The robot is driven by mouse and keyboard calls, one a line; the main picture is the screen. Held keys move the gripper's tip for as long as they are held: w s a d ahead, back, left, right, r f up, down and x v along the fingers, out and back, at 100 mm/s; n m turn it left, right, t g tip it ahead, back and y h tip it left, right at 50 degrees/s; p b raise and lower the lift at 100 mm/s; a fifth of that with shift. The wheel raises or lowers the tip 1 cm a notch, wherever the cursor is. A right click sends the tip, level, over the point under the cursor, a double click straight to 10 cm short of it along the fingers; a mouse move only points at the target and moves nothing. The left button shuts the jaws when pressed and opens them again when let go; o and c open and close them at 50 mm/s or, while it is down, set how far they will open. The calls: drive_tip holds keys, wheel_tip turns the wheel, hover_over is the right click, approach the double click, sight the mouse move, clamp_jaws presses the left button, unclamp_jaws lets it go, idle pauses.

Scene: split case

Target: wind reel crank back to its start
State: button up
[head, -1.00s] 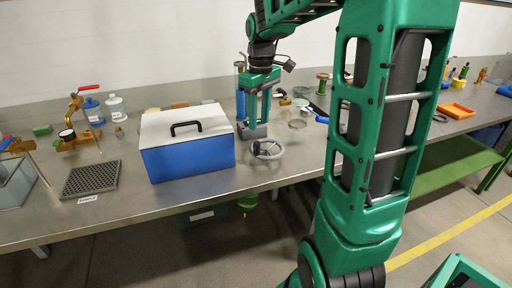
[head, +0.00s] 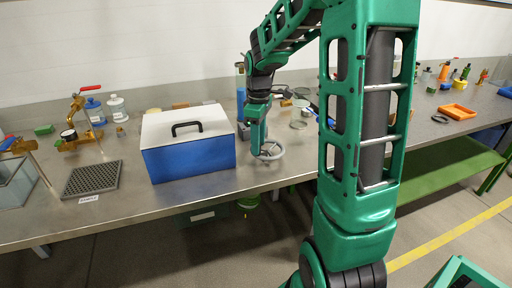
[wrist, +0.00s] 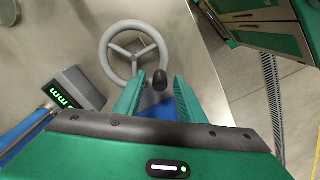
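The reel crank is a grey three-spoked handwheel (wrist: 108,47) with a black knob (wrist: 160,77) on its rim. In the head view the wheel (head: 279,151) lies low at the bench's front edge, right of the blue case, partly hidden by my gripper. My gripper (wrist: 157,88) is open in the wrist view, with the knob showing between and just beyond its fingertips. I cannot tell whether a finger touches the knob. In the head view my gripper (head: 256,153) points down over the wheel's left side.
A blue case with a white lid (head: 188,158) stands close left of my gripper. A small dark box with a green-lit display (wrist: 74,91) sits beside the wheel. A blue post (head: 240,98) rises behind. Right of the wheel, the bench front is clear.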

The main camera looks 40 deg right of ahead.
drive_tip(key=shift+f, duration=1)
clamp_jaws()
drive_tip(key=shift+w, duration=0.1)
drive_tip(key=shift+w+m, duration=0.35)
drive_tip(key=shift+m, duration=0.45)
drive_tip(key=shift+w+m, duration=0.35)
drive_tip(key=shift+m, duration=0.45)
drive_tip(key=shift+w+m, duration=0.6)
drive_tip(key=shift+m, duration=0.7)
drive_tip(key=shift+r, duration=0.1)
